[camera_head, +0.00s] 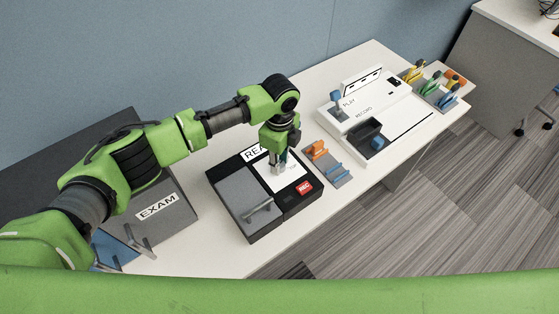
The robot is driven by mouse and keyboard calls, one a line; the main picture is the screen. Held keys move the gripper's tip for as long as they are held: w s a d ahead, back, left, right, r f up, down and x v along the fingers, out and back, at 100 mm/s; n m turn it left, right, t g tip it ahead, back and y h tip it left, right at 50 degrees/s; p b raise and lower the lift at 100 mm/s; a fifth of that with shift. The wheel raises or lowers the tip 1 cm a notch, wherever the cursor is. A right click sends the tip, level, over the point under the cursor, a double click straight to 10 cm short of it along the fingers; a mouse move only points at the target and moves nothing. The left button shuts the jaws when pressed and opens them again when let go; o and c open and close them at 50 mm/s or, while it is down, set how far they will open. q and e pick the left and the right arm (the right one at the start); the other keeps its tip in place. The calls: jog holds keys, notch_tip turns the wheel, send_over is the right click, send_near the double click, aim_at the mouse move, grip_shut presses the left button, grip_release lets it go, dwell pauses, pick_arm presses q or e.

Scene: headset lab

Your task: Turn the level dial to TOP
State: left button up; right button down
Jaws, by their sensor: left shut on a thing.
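A black and grey box (236,189) with a white panel (288,178), a red REC button (304,187) and a partly covered sign starting "REA" stands on the white table. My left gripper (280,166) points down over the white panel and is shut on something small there. The held thing is mostly hidden by the fingers, so I cannot tell whether it is the level dial or read its setting. My right gripper is not in view.
A grey EXAM box (171,222) stands at the left. Right of the black box are a grey tray (343,180) with orange and blue pieces, a white PLAY/RECORD unit (395,104), and holders with coloured tools (439,84). The front table edge is clear.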

pick_arm(q)
jog(key=m, duration=0.5)
jog(key=shift+m+b, duration=0.3)
jog(key=m, duration=0.5)
jog(key=shift+b, duration=0.4)
jog(key=o, duration=1.1)
notch_tip(320, 180, up, 12)
jog(key=shift+r, duration=0.1)
jog(key=shift+s+d, duration=0.1)
